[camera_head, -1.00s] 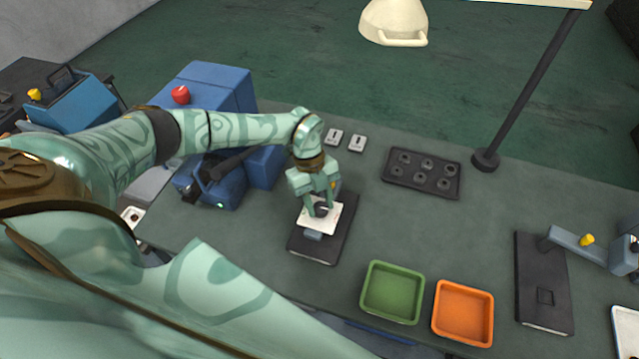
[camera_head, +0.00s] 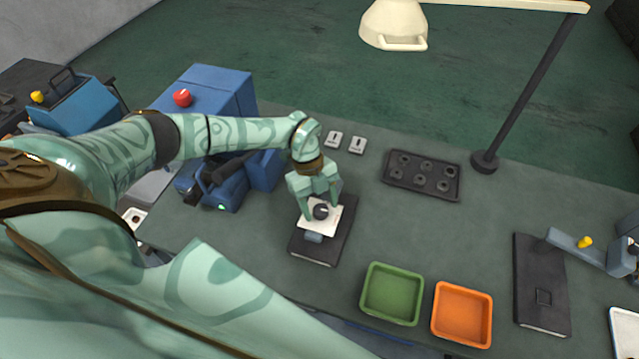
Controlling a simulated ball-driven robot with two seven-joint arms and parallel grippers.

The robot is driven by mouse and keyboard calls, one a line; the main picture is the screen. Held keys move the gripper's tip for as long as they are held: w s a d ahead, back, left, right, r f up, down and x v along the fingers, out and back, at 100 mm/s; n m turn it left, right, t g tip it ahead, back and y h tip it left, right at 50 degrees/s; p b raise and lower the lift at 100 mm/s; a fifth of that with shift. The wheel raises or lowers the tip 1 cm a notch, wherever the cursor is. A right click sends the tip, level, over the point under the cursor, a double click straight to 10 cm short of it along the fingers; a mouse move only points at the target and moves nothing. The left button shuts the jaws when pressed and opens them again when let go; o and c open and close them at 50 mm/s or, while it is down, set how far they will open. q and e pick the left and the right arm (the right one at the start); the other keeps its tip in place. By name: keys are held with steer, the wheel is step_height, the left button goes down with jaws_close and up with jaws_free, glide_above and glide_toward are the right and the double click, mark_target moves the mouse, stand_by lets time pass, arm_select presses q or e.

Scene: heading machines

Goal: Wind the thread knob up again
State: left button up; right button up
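The thread knob (camera_head: 321,212) is a small dark round knob on a white plate (camera_head: 313,228). The plate sits on a device with a flat black base (camera_head: 318,250) near the middle of the bench. My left gripper (camera_head: 321,207) reaches down over the plate from behind. Its two fingers stand apart on either side of the knob, with gaps that look clear, so it appears open. Any marking on the knob is too small to read. My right gripper is not in view.
A green bin (camera_head: 392,293) and an orange bin (camera_head: 462,314) stand to the right in front. A black tray with round wells (camera_head: 422,175) lies behind them. A lamp post (camera_head: 525,95) rises at the back. A blue machine (camera_head: 215,90) with a red button stands left.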

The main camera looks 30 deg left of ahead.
arm_select(q)
steer(key=b+v, duration=0.1)
steer(key=v, duration=1.5)
steer(key=shift+a+r, duration=0.1)
